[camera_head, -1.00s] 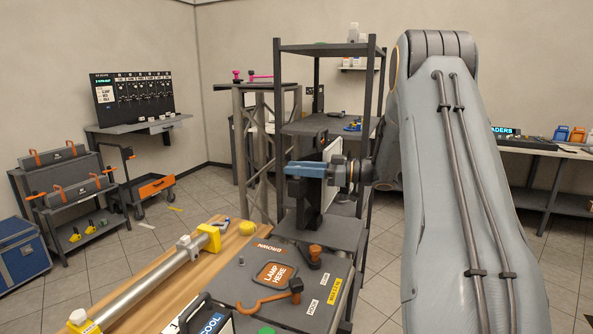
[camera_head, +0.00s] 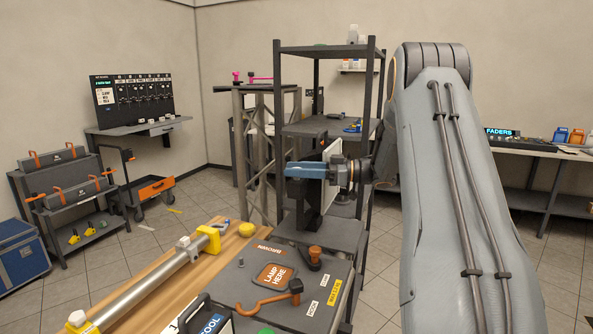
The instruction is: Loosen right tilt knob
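My gripper (camera_head: 288,170) reaches left from the arm at mid-picture, in front of the dark shelf rack. Its blue finger shows side-on, so I cannot tell whether it is open or shut, and nothing is clearly held. Two pink knob-like parts, a left one (camera_head: 236,77) and a right one with a bar (camera_head: 261,79), stand on top of the truss stand (camera_head: 250,140). They are behind and left of my gripper and apart from it in the picture. I cannot tell whether either is the right tilt knob.
A wooden bench (camera_head: 200,275) carries a silver tube (camera_head: 150,285) and a dark panel (camera_head: 275,255) with orange hardware (camera_head: 268,302). The shelf rack (camera_head: 369,100) stands close around my gripper. A cart (camera_head: 150,190) and blue case (camera_head: 20,248) are left. Tiled floor is open between.

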